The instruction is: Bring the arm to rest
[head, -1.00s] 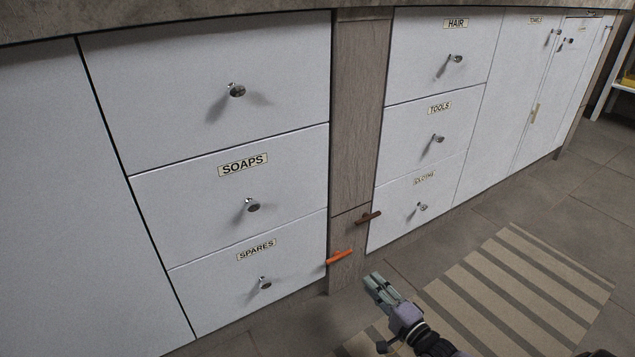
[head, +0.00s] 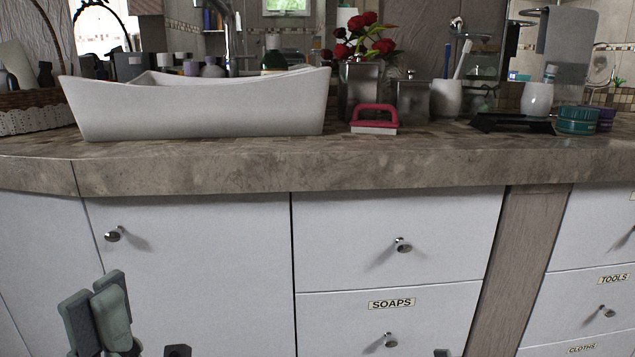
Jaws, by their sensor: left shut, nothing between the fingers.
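My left gripper (head: 97,310) is at the lower left of the head view, in front of a white cabinet door (head: 200,260). Its two grey-green finger pads point up and are shut with nothing between them. It is below the countertop edge and apart from the door's knob (head: 113,236). Most of the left arm is below the frame. A small grey-green tip of my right gripper (head: 441,353) seems to show at the bottom edge; the rest of it is hidden.
The stone countertop (head: 380,173) runs across the view. It bears a white basin (head: 200,108), a red-handled brush (head: 374,119), metal canisters, cups and a wicker basket at the left. Below are closed white drawers, one labelled SOAPS (head: 391,304).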

